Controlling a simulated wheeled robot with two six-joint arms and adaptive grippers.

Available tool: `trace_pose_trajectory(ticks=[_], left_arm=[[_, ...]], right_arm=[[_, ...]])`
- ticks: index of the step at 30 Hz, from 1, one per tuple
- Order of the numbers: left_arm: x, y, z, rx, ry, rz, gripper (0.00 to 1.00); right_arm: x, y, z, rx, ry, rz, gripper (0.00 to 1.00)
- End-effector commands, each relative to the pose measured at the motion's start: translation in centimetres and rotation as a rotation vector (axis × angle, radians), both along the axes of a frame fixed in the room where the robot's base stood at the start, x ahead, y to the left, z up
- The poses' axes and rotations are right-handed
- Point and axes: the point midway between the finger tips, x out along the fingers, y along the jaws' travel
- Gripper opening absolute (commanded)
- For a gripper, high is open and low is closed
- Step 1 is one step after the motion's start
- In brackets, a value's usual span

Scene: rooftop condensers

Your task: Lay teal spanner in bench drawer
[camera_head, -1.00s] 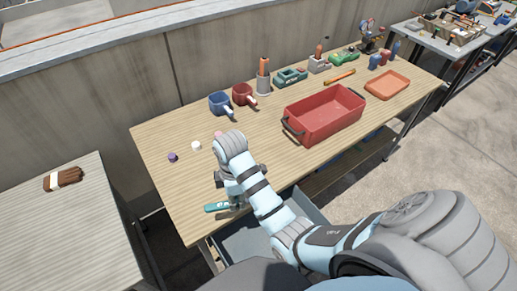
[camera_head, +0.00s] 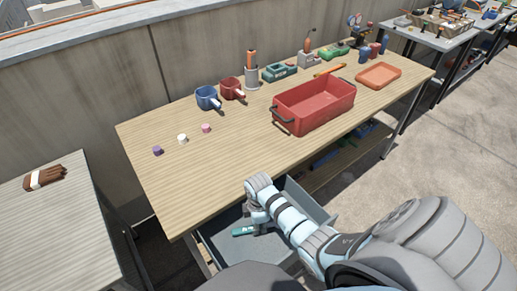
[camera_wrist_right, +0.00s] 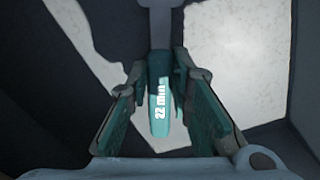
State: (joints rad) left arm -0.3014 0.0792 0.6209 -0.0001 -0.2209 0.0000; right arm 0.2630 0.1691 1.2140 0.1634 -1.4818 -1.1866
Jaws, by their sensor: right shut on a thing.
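The teal spanner (camera_head: 243,231) is in my right gripper (camera_head: 256,220), low within the outline of the open grey bench drawer (camera_head: 240,250). In the right wrist view the spanner (camera_wrist_right: 160,95), marked "22 mm", lies between the two fingers of my right gripper (camera_wrist_right: 160,75), with grey drawer surfaces around it. Whether the spanner touches the drawer floor I cannot tell. My right arm covers part of the drawer. My left gripper is not in view.
The wooden bench (camera_head: 190,185) stands above the drawer.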

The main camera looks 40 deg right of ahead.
Motion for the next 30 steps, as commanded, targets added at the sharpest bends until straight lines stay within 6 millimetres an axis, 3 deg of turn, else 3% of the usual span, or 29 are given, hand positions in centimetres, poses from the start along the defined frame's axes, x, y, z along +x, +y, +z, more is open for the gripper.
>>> trace_pose_trajectory(ticks=[1,10,11,15,24,26,30], left_arm=[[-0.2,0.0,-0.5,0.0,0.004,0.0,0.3],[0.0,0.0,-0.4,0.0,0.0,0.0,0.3],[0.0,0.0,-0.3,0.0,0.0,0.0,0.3],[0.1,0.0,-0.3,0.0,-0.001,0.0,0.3],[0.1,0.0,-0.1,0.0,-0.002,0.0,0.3],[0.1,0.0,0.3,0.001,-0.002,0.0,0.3],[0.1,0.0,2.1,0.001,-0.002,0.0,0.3]], right_arm=[[0.0,0.0,-0.7,0.0,-0.001,0.0,0.0],[0.0,0.0,-0.7,0.0,-0.001,0.0,0.0],[0.0,0.0,-0.7,0.0,-0.001,0.0,0.24],[0.0,0.0,-0.6,0.0,-0.001,0.0,0.43],[0.0,0.0,-0.3,-0.001,-0.002,0.001,0.43],[0.1,0.0,0.4,0.0,-0.002,0.001,0.43],[0.1,0.0,3.9,-0.001,-0.004,0.001,0.43]])
